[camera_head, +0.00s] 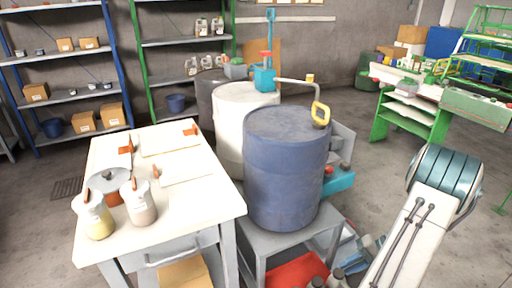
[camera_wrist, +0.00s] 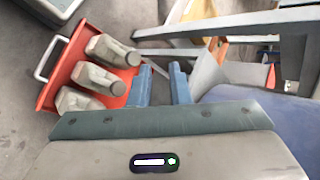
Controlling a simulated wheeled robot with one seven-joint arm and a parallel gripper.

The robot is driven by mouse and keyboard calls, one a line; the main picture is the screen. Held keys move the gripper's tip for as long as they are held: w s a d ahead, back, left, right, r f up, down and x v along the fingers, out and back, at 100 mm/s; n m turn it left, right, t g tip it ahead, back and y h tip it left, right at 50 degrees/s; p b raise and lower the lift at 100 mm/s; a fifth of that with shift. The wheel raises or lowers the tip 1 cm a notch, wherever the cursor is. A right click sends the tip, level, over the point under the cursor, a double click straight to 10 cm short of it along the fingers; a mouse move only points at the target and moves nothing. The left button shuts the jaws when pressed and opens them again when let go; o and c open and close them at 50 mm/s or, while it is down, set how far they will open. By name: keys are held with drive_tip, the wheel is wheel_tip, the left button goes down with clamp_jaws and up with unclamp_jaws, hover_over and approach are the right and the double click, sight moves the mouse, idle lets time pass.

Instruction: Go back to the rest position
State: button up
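My gripper (camera_wrist: 161,85) shows in the wrist view, with two blue fingers apart and nothing visible between them. It is open and above the floor, to the right of a red tray with bottles. In the head view my white and teal arm (camera_head: 425,215) reaches down at the lower right, and the gripper itself is out of that picture. No buffing brush can be clearly made out. Orange-handled tools (camera_head: 167,140) lie on the white worktable (camera_head: 205,205) at left.
A blue barrel (camera_head: 287,170) stands on a grey stand (camera_head: 262,240), with a white barrel (camera_head: 232,115) behind. The red tray (camera_wrist: 87,50) holds grey bottles (camera_wrist: 95,78) low beside the stand. Shelves (camera_head: 70,95) line the back. A green bench (camera_head: 405,115) stands right; floor between is open.

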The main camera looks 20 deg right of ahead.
drive_tip(key=w+a+r+n+g+h+p, duration=0.15)
drive_tip(key=a+r+p, duration=0.25)
drive_tip(key=a+r, duration=0.45)
drive_tip(key=a+r+n+g+h+p, duration=0.1)
drive_tip(key=a+r+n+h+p, duration=0.15)
drive_tip(key=a+r, duration=0.65)
drive_tip(key=w+a+r+n+g+h+p, duration=0.1)
drive_tip(key=a+r+h+p, duration=0.3)
drive_tip(key=r, duration=1)
drive_tip(key=s+a+r+n+t+p, duration=0.2)
drive_tip(key=s+a+r+t+p, duration=0.1)
drive_tip(key=a+r, duration=0.5)
drive_tip(key=shift+s+h+p, duration=0.3)
drive_tip(key=shift+s+p, duration=0.45)
drive_tip(key=shift+s, duration=0.45)
drive_tip(key=shift+d, duration=0.1)
